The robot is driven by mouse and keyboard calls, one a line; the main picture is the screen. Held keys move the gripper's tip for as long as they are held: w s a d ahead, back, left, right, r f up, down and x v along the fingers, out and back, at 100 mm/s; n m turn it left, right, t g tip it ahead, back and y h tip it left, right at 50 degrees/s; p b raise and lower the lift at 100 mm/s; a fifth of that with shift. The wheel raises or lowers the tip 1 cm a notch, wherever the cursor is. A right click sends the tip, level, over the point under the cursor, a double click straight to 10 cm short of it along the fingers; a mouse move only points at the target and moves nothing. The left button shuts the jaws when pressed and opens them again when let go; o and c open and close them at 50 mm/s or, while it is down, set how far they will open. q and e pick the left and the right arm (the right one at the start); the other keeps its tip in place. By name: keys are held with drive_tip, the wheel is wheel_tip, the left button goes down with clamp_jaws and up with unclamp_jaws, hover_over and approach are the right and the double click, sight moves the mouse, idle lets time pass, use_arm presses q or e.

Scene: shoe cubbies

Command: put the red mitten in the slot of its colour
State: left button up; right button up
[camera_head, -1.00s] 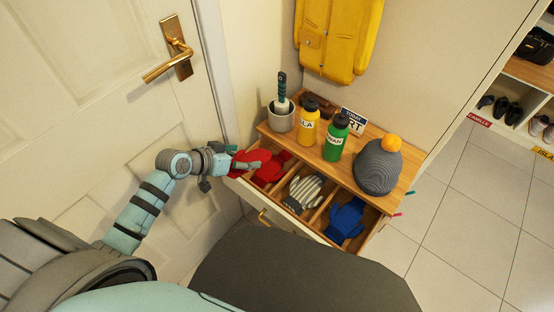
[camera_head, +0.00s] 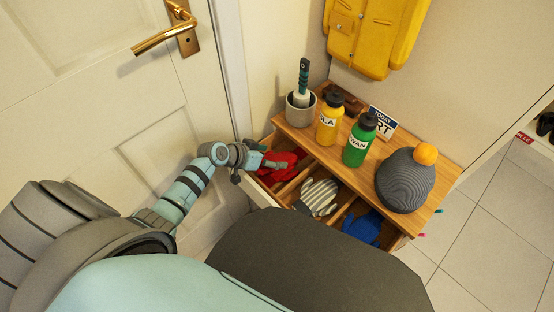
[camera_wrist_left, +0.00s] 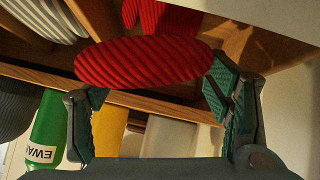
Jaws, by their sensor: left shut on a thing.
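A red ribbed mitten (camera_wrist_left: 140,62) lies between the fingers of my left gripper (camera_wrist_left: 148,92) in the left wrist view. In the head view my left gripper (camera_head: 272,158) is shut on it over the left compartment of the open drawer (camera_head: 262,194). More red knit (camera_wrist_left: 172,18) shows behind the held mitten. In the head view the red things (camera_head: 287,166) overlap, so their outlines are hard to separate. The middle compartment holds a grey-and-white striped mitten (camera_head: 319,196), the right one a blue mitten (camera_head: 363,228). My right gripper is not in view.
On the cabinet top (camera_head: 340,167) stand a grey pot (camera_head: 300,114), a yellow bottle (camera_head: 328,122), a green bottle (camera_head: 358,148), a sign (camera_head: 383,122) and a grey hat with an orange pompom (camera_head: 405,181). A door (camera_head: 105,100) is at the left.

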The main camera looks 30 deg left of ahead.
use_arm(q)
drive_tip(key=shift+w+d+f+b, duration=0.25)
drive_tip(key=shift+w+d+b, duration=0.1)
drive_tip(key=shift+w, duration=0.15)
drive_tip(key=shift+w+d+f+b, duration=0.2)
drive_tip(key=shift+w+d+f, duration=0.1)
drive_tip(key=shift+w, duration=0.2)
drive_tip(key=shift+a, duration=0.1)
